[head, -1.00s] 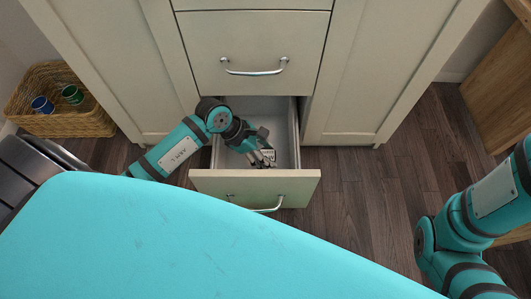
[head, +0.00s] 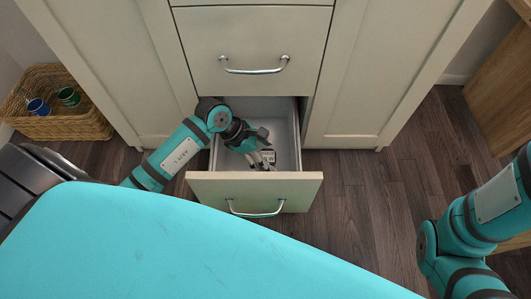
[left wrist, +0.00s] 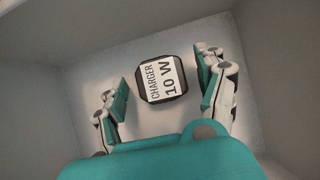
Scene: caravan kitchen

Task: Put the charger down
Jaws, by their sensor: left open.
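The charger (left wrist: 161,79) is a small dark block with a white label reading "CHARGER 10 W". In the left wrist view it lies on the drawer floor, between the spread fingers of my left gripper (left wrist: 166,88), with a gap on both sides. In the head view the charger (head: 268,156) shows beside the fingertips of my left gripper (head: 262,163), inside the open lower drawer (head: 254,185). My left gripper is open and holds nothing. My right arm shows at the right edge of the head view, but its gripper is out of view.
A closed drawer (head: 253,52) with a metal handle is above the open one. Cabinet doors flank both. A wicker basket (head: 62,122) with a blue cup (head: 38,106) and a green cup (head: 69,97) stands at the left. The wooden floor (head: 365,215) right of the drawer is clear.

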